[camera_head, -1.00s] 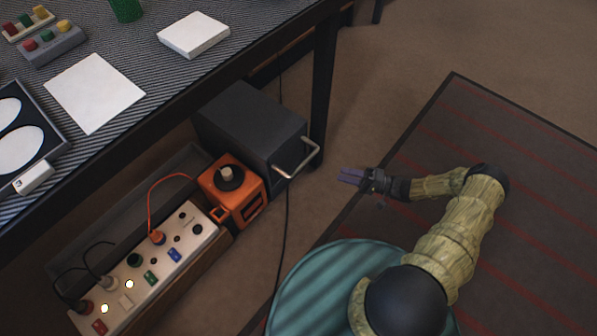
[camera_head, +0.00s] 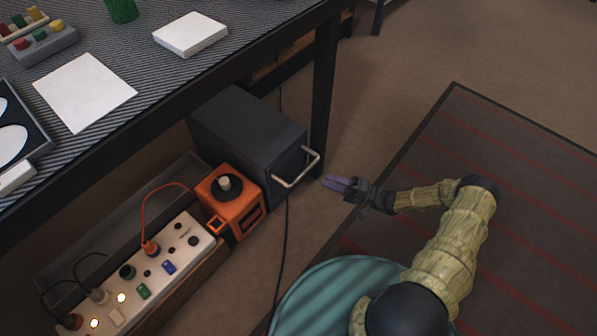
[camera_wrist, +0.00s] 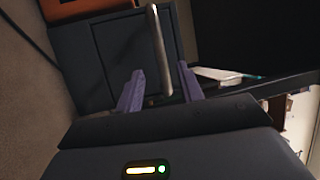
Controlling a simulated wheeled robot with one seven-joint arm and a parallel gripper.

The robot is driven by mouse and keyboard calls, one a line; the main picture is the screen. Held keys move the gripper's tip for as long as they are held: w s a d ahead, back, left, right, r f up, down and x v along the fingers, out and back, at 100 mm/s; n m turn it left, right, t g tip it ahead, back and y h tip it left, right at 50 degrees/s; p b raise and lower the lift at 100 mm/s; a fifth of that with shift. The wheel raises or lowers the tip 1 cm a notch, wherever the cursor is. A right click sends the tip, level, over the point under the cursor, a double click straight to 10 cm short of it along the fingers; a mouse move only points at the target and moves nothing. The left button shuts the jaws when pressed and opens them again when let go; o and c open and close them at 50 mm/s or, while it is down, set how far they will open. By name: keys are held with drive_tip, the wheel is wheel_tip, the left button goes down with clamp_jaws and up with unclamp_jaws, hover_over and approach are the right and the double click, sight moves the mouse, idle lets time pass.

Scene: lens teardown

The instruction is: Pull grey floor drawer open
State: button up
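The grey floor drawer (camera_head: 250,140) is a dark grey box under the table, and no opening gap shows. Its pale bar handle (camera_head: 297,183) sticks out from the front toward my gripper. My gripper (camera_head: 328,182) is open and empty, a short way right of the handle, with its purple fingers pointing at it. In the wrist view the drawer front (camera_wrist: 138,62) fills the upper middle. The handle (camera_wrist: 157,45) appears upright there, lined up between the two spread fingers (camera_wrist: 158,88). The handle's lower end is near the gripper body's edge.
An orange box with a black knob (camera_head: 232,208) stands left of the drawer. A white power strip (camera_head: 140,275) with plugs and lit lamps lies beyond it. A black table leg (camera_head: 324,100) stands close behind the handle. A dark cable runs down the floor below the drawer.

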drive_tip(key=b+x, duration=0.4)
drive_tip(key=x, duration=0.7)
drive_tip(key=shift+a, duration=0.3)
drive_tip(key=shift+w+r, duration=0.1)
drive_tip(key=shift+w, duration=0.05)
clamp_jaws()
